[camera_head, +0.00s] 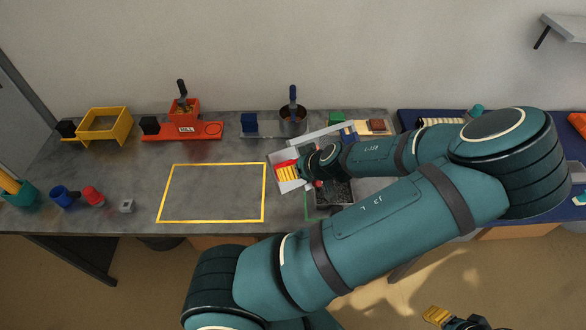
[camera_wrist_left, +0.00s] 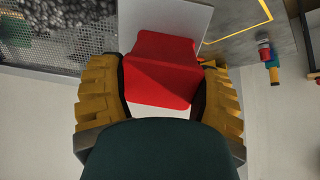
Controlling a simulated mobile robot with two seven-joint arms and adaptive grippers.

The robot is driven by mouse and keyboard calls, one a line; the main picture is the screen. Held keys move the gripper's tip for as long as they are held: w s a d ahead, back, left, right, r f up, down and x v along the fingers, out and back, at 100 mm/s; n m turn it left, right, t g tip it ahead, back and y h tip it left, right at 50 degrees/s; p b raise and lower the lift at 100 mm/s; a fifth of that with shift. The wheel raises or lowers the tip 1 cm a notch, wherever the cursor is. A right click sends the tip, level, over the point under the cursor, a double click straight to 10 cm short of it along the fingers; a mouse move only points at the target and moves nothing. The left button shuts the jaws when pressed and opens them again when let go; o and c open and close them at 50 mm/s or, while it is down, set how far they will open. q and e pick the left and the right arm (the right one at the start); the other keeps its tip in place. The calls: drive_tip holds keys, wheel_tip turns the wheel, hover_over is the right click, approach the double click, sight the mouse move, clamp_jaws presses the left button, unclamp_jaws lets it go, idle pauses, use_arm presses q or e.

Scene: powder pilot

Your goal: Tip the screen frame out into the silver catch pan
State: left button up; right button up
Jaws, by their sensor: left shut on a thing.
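My left gripper (camera_head: 289,171) has its yellow fingers closed around a red handle (camera_wrist_left: 160,72), seen from the left wrist view. The handle joins a pale grey wall of the screen frame (camera_wrist_left: 180,18). The frame's perforated mesh (camera_wrist_left: 62,75) carries dark granules (camera_wrist_left: 35,25) at the upper left of that view. In the head view my left arm hides much of the frame. A pale, silvery rim (camera_head: 322,132) shows behind the gripper; I cannot tell whether it belongs to the catch pan. My right gripper (camera_head: 455,319) is low at the bottom edge, partly cut off.
Dark granular material (camera_head: 336,194) shows below the left wrist. A yellow outlined rectangle (camera_head: 212,221) marks clear bench to the left. Behind stand a yellow frame stand (camera_head: 104,122), an orange mill (camera_head: 185,131) and a dark pot (camera_head: 291,118). Cups sit at the left.

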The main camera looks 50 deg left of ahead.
use_arm(q)
drive_tip(key=shift+w+d+r+y, duration=0.15)
drive_tip(key=shift+d+r+y, duration=0.4)
drive_tip(key=shift+d+y, duration=0.35)
drive_tip(key=shift+d+r+y, duration=0.25)
drive_tip(key=shift+d+y, duration=0.2)
drive_tip(key=shift+y, duration=0.35)
drive_tip(key=d+y+b, duration=0.2)
drive_tip(key=b, duration=0.4)
drive_tip(key=d+y+b, duration=0.1)
drive_tip(key=y+b, duration=0.2)
drive_tip(key=b, duration=0.3)
drive_tip(key=d+f+g+y+b, duration=0.1)
drive_tip(key=d+y+b, duration=0.1)
drive_tip(key=b, duration=0.4)
drive_tip(key=shift+w+d+f+m+y, duration=0.1)
drive_tip(key=shift+w+d+m+y, duration=0.2)
drive_tip(key=shift+w+d, duration=0.1)
